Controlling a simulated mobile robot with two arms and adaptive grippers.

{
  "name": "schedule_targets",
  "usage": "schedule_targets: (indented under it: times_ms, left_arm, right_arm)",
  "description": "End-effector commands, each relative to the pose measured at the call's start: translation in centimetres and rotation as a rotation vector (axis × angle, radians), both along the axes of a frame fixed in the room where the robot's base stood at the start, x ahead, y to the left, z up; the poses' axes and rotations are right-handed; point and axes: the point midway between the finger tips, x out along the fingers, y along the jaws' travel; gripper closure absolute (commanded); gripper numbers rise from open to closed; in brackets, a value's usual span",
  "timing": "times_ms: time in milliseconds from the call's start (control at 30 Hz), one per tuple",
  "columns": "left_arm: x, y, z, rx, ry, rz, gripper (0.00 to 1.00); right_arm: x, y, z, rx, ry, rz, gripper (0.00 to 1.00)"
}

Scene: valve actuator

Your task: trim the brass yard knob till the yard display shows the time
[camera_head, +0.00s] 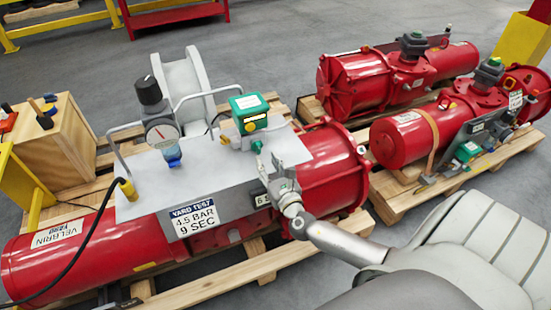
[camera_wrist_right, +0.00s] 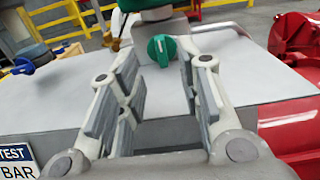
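The red yard actuator (camera_head: 100,262) carries a grey panel (camera_head: 140,193) with a sign reading YARD TEST, 4.5 BAR, 9 SEC (camera_head: 194,217). A small display (camera_head: 262,200) beside the sign is partly hidden by my right gripper, so its reading is unclear. A small brass-coloured fitting (camera_head: 226,139) sits left of a green box (camera_head: 249,113); brass also shows in the right wrist view (camera_wrist_right: 117,42). My right gripper (camera_head: 268,166) is over the panel's front, below the green box. In the wrist view its fingers (camera_wrist_right: 165,82) are open, with a green knob (camera_wrist_right: 162,50) beyond them. My left gripper is not in view.
A pressure gauge (camera_head: 162,133) under a black knob (camera_head: 149,92) and bent grey handles rise from the panel. A black cable (camera_head: 85,245) runs across the left. Two more red actuators (camera_head: 345,85) (camera_head: 400,140) stand on pallets at right. A wooden tool box (camera_head: 60,150) is at left.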

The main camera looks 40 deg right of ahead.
Motion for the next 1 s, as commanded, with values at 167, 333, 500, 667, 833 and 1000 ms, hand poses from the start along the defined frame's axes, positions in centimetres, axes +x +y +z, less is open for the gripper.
schedule_targets:
  times_ms: [167,333,500,667,833,1000]
  left_arm:
    - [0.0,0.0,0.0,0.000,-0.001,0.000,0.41]
    - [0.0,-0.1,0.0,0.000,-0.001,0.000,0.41]
    - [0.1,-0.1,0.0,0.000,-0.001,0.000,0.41]
    - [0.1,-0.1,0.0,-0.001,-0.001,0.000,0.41]
    - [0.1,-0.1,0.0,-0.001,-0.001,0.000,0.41]
    - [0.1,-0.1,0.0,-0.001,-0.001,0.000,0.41]
  right_arm:
    - [-3.0,0.7,0.0,-0.003,0.002,0.000,0.67]
    - [-4.7,1.1,0.0,-0.003,0.002,0.000,0.67]
    - [-5.4,1.2,0.0,-0.002,-0.001,-0.001,0.67]
    - [-5.4,1.2,0.0,-0.002,-0.001,-0.001,0.67]
    - [-5.4,1.3,0.0,-0.002,-0.001,0.000,0.67]
    - [-5.4,1.2,0.0,-0.002,-0.001,0.000,0.67]
